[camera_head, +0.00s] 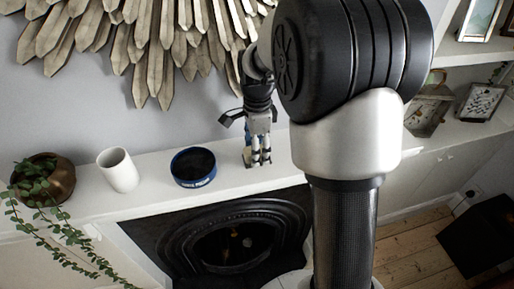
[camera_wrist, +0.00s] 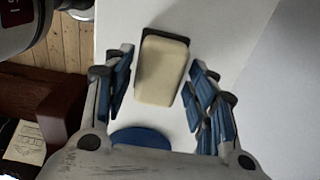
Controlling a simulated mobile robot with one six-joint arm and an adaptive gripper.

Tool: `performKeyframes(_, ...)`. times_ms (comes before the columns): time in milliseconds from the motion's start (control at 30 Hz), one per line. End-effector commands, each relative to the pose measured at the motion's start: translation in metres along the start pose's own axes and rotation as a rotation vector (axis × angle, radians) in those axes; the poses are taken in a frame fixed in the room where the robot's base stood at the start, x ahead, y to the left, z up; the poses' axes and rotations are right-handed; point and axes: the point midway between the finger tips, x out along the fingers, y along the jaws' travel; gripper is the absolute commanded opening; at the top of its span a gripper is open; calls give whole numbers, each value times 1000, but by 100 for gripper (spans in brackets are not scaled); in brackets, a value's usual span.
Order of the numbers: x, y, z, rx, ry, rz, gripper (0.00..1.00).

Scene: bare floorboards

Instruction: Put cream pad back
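The cream pad (camera_wrist: 162,72) is a rounded cream block with a dark edge or backing at its far end. It lies on the white mantel shelf (camera_wrist: 215,22) in the wrist view, between my gripper's fingers. My gripper (camera_wrist: 160,62) is open, with a blue-lined finger on each side of the pad and visible gaps to it. In the head view my gripper (camera_head: 258,157) points down at the mantel, right of the blue bowl (camera_head: 194,168). The pad is mostly hidden by the fingers there.
A white cup (camera_head: 118,170) and a copper pot with a trailing plant (camera_head: 42,180) stand left on the mantel. A wooden sunburst decoration (camera_head: 150,45) hangs above. The wall is close behind. A blue rounded shape (camera_wrist: 140,137) shows below the pad in the wrist view.

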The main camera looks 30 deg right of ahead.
Motion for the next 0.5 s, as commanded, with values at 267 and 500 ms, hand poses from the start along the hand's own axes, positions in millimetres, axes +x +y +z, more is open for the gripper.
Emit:
performKeyframes(267, 0, 0, 0, 0, 0, 0, 58)
performKeyframes(500, -16, -1, 0, 0, 0, -4, 58)
